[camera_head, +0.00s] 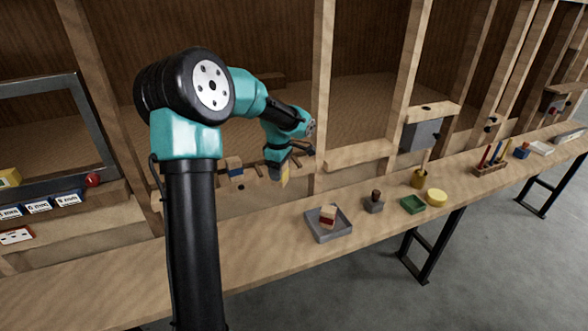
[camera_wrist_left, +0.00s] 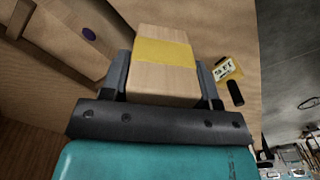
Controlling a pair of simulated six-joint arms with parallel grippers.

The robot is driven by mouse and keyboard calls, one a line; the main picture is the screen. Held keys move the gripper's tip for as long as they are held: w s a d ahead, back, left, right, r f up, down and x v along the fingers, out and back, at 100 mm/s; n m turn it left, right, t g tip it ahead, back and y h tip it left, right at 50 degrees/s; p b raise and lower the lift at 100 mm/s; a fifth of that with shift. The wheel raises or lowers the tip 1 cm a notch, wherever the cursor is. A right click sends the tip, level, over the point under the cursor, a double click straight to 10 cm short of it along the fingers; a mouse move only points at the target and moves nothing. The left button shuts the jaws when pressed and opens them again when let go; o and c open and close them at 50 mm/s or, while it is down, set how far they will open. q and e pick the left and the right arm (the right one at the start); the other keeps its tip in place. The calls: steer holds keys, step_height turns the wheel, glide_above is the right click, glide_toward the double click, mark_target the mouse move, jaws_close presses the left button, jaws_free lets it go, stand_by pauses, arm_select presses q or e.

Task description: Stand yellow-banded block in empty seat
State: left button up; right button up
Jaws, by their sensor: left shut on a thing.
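A light wooden block with a yellow band (camera_wrist_left: 165,53) is held between both fingers of my left gripper (camera_wrist_left: 165,85). In the head view, my left gripper (camera_head: 283,170) is beyond the bench top near the wall ledge, pointing down, with the block's pale end (camera_head: 285,180) below it. A blue-banded block (camera_head: 235,170) is on the ledge just left of the gripper. I cannot clearly make out an empty seat. My right gripper is not in view.
The wooden bench (camera_head: 270,260) holds a dark stamp-like object (camera_head: 374,204), a green tray (camera_head: 413,205), a yellow round item (camera_head: 437,197) and a yellow cup (camera_head: 419,179). Upright studs (camera_head: 322,80) stand behind.

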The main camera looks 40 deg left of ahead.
arm_select(q)
steer(key=shift+a, duration=0.1)
steer(key=w+a, duration=0.3)
steer(key=a, duration=0.1)
steer(key=w+a+f, duration=0.1)
steer(key=w+a, duration=0.6)
steer(key=shift+a+f, duration=0.25)
steer(key=shift+a, duration=0.05)
steer(key=shift+w, duration=0.1)
steer(key=shift+w+a, duration=0.1)
steer(key=shift+a, duration=0.05)
steer(key=shift+f, duration=1.8)
steer(key=shift+f, duration=0.1)
steer(key=o, duration=1)
steer(key=shift+c, duration=0.2)
